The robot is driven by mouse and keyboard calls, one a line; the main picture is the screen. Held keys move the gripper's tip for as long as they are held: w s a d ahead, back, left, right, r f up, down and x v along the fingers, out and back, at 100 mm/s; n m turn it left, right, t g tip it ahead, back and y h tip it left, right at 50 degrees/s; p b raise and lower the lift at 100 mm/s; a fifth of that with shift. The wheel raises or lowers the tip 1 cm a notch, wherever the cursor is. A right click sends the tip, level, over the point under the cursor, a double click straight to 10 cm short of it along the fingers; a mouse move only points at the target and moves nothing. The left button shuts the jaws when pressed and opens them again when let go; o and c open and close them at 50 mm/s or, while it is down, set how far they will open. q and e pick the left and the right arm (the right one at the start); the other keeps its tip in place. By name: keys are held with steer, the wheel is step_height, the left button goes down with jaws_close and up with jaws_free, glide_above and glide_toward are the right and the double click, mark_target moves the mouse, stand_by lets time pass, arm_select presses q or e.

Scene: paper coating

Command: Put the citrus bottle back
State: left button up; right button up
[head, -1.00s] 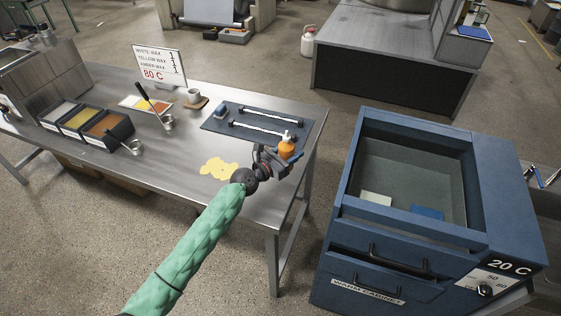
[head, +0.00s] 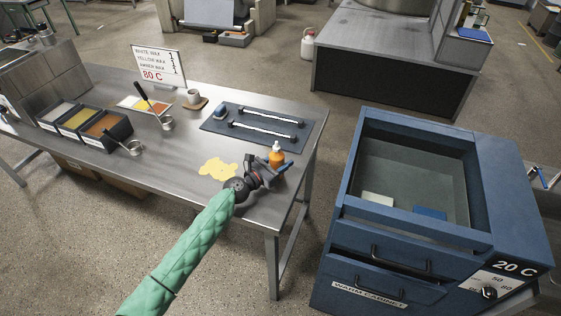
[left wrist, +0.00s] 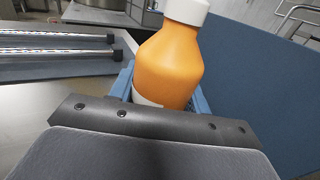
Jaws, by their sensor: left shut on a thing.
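The citrus bottle (head: 276,153) is orange with a white cap. It stands roughly upright in my left gripper (head: 270,172), by the right front part of the steel table. In the left wrist view the bottle (left wrist: 170,62) fills the middle, between the blue fingers, and part of a white label shows low on it. My left gripper is shut on the bottle. The bottle's base is hidden, so I cannot tell whether it touches the table. My right gripper is not in view.
A dark mat (head: 219,128) with two rods and a small blue item lies behind the bottle. A yellow wax patch (head: 218,168) lies left of the gripper. The blue warm cabinet (head: 385,237) stands to the right, across a gap.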

mark_target(273, 166)
arm_select(q)
steer(key=shift+f, duration=0.1)
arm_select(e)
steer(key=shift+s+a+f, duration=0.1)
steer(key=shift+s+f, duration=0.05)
arm_select(q)
steer(key=o, duration=1)
steer(key=shift+o, duration=1.1)
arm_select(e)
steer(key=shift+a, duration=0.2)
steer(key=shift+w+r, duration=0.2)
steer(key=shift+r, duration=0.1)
